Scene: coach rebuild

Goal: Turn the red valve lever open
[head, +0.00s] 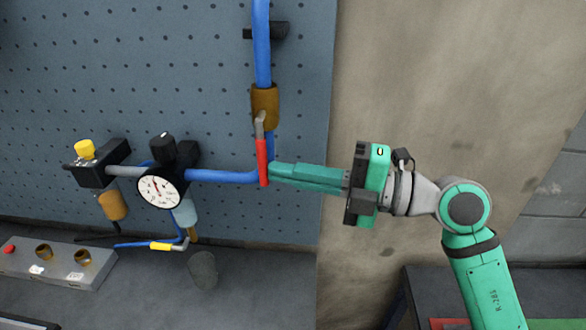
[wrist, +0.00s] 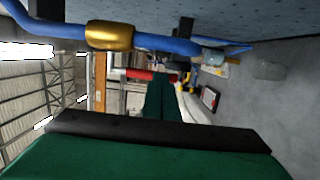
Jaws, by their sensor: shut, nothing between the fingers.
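The red valve lever (head: 263,162) hangs straight down from the brass valve (head: 265,107) on the vertical blue pipe (head: 262,45), so it lies along the pipe. In the wrist view the red lever (wrist: 138,74) shows just past the fingertips, and the brass valve body (wrist: 109,36) is at upper left. My gripper (head: 274,173) is shut, with its green fingers pointing left and the tips at the right side of the lever's lower part. The tips look to be touching or very close to it; I cannot tell which. Nothing shows between the fingers.
A pressure gauge (head: 160,188) sits on the horizontal blue pipe (head: 220,176), left of the lever. A black block with a yellow knob (head: 86,150) is further left. A grey cup (head: 203,270) and a control box (head: 55,264) are on the bench below.

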